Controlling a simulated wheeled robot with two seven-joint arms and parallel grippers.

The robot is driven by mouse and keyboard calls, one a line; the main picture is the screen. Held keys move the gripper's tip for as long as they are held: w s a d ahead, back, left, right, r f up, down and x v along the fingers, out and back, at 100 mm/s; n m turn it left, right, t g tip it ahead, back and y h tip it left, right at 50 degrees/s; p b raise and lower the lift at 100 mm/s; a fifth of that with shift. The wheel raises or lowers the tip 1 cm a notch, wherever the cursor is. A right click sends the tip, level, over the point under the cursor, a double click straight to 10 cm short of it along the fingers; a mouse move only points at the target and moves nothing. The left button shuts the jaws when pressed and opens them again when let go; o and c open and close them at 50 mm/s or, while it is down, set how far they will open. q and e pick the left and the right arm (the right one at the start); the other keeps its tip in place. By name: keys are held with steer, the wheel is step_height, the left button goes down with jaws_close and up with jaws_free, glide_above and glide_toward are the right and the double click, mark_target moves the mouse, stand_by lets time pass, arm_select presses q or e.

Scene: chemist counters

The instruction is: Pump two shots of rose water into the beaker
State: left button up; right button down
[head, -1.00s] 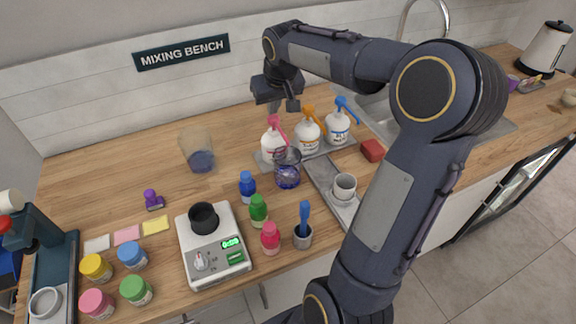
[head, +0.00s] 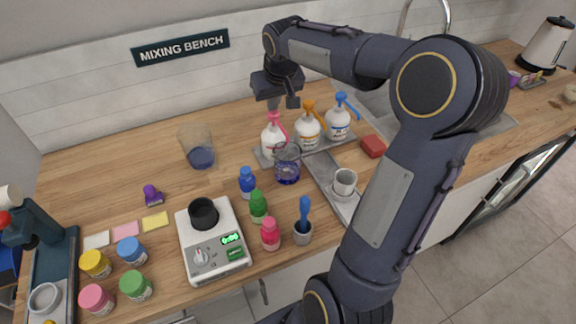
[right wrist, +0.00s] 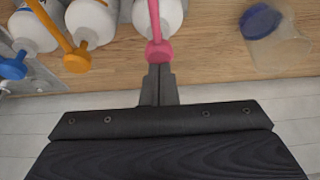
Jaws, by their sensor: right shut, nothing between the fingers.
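A white pump bottle with a pink pump head (head: 272,141) stands at the left of a row of three on a grey tray; I take it for the rose water, but its label is not readable. A clear glass beaker (head: 287,167) with a purplish-blue lower part stands in front of it, near the pink spout. My right gripper (head: 273,104) is shut and empty, pointing down just above the pink pump head. In the right wrist view its fingertips (right wrist: 158,70) meet the pink pump (right wrist: 159,50) in the picture; contact is uncertain. My left gripper is out of view.
Bottles with orange (head: 307,132) and blue (head: 338,122) pumps stand close on the right. A larger glass (head: 196,143) stands to the left. Blue (head: 247,184), green (head: 258,207) and pink (head: 270,234) small bottles stand in front, beside a scale (head: 220,262). The back-left counter is clear.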

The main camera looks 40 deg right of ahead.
steer(key=shift+f+b, duration=0.65)
steer(key=shift+f, duration=0.4)
steer(key=shift+r, duration=0.15)
steer(key=shift+r+p, duration=1.15)
steer(key=shift+r, duration=0.15)
step_height(320, 180, up, 6)
steer(key=p, duration=0.5)
